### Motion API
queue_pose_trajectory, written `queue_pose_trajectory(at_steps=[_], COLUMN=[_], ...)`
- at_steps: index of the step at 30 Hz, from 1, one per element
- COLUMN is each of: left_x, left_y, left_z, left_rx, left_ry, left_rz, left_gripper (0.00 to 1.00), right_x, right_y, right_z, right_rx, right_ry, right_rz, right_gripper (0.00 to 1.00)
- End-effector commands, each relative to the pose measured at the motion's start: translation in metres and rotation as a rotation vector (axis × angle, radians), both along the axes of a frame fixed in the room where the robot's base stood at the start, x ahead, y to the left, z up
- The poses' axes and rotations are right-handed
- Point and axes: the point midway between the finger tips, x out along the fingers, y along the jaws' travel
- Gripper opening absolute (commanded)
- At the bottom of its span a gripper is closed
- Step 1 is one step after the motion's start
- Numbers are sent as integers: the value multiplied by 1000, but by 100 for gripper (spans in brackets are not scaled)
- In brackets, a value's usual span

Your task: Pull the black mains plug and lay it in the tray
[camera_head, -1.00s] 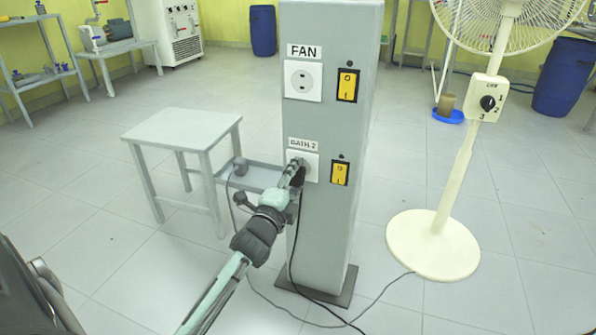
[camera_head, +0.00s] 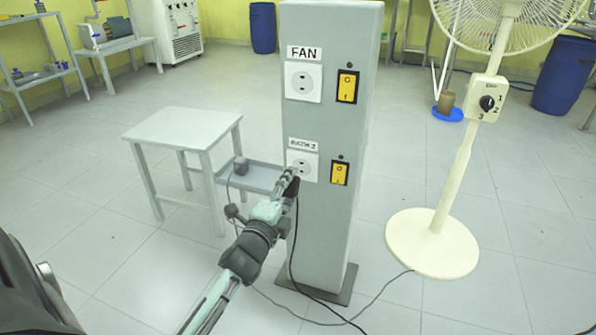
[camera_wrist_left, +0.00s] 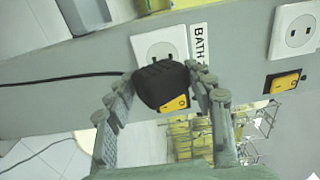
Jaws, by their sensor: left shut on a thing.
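The black mains plug (camera_wrist_left: 160,86) is between the fingers of my left gripper (camera_wrist_left: 166,78), which is shut on it. In the head view the plug (camera_head: 292,187) shows dark at the fingertips of the left gripper (camera_head: 289,175), just in front of the pillar. The lower socket (camera_head: 302,166) shows its bare face, and the plug is apart from it. A black cord trails down from the plug. The grey tray (camera_head: 263,188) is on the pillar's left side, with a small grey plug (camera_head: 240,165) in it. My right gripper is not in view.
The grey pillar (camera_head: 325,230) carries an upper FAN socket (camera_head: 303,82) and two yellow switches. A small table (camera_head: 180,128) stands left of the tray. A cream fan (camera_head: 435,245) stands at right. Cords lie on the floor near the pillar's foot.

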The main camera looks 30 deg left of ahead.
Motion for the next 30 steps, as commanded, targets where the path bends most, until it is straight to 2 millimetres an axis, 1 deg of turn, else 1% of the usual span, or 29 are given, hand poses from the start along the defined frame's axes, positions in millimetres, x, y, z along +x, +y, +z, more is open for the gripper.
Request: queue_pose_trajectory(at_steps=[9,25,28,29,30], left_x=[-10,-10,-11,-12,-14], left_y=[-2,-3,-10,-15,-24], left_z=[1,1,3,5,7], left_rx=[0,0,3,4,8], left_ry=[-1,-1,0,-1,1], left_rz=[0,0,-10,-17,-29], left_gripper=[0,0,0,0,0], right_x=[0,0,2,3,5], right_y=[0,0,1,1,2], right_z=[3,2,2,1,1], right_rx=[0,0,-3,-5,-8], right_ry=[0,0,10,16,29], right_rz=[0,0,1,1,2], right_gripper=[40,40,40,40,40])
